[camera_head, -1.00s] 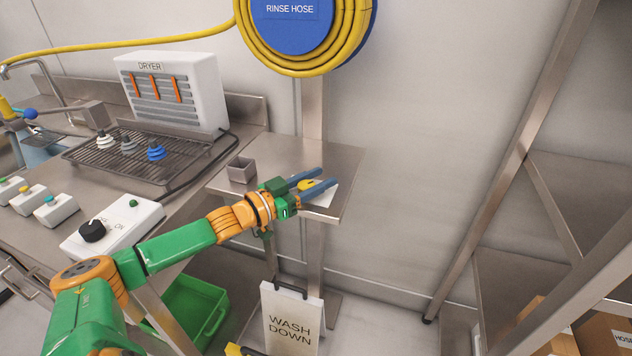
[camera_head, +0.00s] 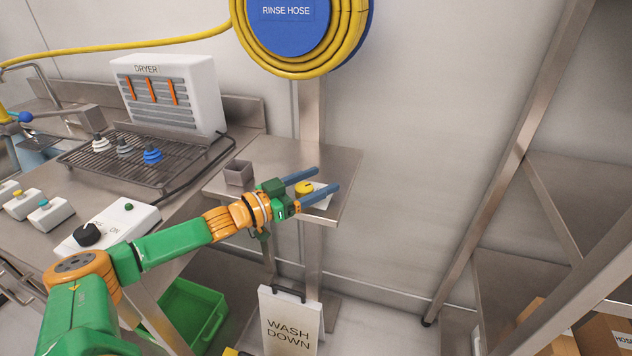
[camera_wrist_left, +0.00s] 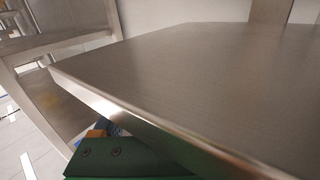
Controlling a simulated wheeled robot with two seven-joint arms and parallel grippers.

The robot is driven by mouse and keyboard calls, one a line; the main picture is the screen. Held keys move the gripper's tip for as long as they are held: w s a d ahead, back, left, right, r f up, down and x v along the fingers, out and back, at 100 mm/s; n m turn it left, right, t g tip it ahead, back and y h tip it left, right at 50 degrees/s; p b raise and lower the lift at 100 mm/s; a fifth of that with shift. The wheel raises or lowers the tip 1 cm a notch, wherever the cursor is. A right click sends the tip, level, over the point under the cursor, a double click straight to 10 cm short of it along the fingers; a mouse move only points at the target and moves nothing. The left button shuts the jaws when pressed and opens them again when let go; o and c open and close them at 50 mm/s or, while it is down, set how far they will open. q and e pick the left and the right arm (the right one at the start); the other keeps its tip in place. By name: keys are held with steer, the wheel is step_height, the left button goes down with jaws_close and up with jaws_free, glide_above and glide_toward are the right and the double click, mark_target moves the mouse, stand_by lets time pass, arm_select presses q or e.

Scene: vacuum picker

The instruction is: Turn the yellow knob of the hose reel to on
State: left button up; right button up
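The yellow knob (camera_head: 304,187) sits on a white plate (camera_head: 322,198) at the shelf's front right part, below the hose reel (camera_head: 293,35) with its blue "RINSE HOSE" disc. My left gripper (camera_head: 329,179) is open, its two blue fingers reaching past the knob, which shows between them in the head view. I cannot tell whether a finger touches it or how high the fingers are. The knob's marks are too small to read. The left wrist view shows only a green gripper part (camera_wrist_left: 130,158) close to the shelf edge, not the knob. My right gripper is not in view.
The steel shelf (camera_head: 340,160) carries a small square cup (camera_head: 238,172) left of the gripper. A dryer (camera_head: 170,92), wire rack and control box (camera_head: 112,225) stand on the left counter. A "WASH DOWN" sign (camera_head: 290,322) and green crate (camera_head: 192,315) are below.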

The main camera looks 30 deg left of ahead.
mark_target(297, 190)
arm_select(q)
steer(key=shift+s+a+f, duration=0.15)
steer(key=shift+s+a, duration=0.1)
steer(key=shift+s, duration=0.2)
steer(key=shift+s+a, duration=0.2)
steer(key=shift+s, duration=0.45)
steer(key=shift+s+a, duration=0.15)
steer(key=shift+s, duration=0.2)
steer(key=shift+p+v, duration=0.65)
steer(key=shift+v, duration=0.2)
steer(key=shift+s+a+r+p, duration=0.15)
steer(key=shift+s+r+p, duration=0.25)
steer(key=shift+p, duration=0.3)
steer(key=shift+s+a+f+p, duration=0.15)
steer(key=shift+s+a+p, duration=0.15)
steer(key=shift+s+p, duration=0.25)
steer(key=shift+s, duration=0.1)
steer(key=shift+f, duration=0.1)
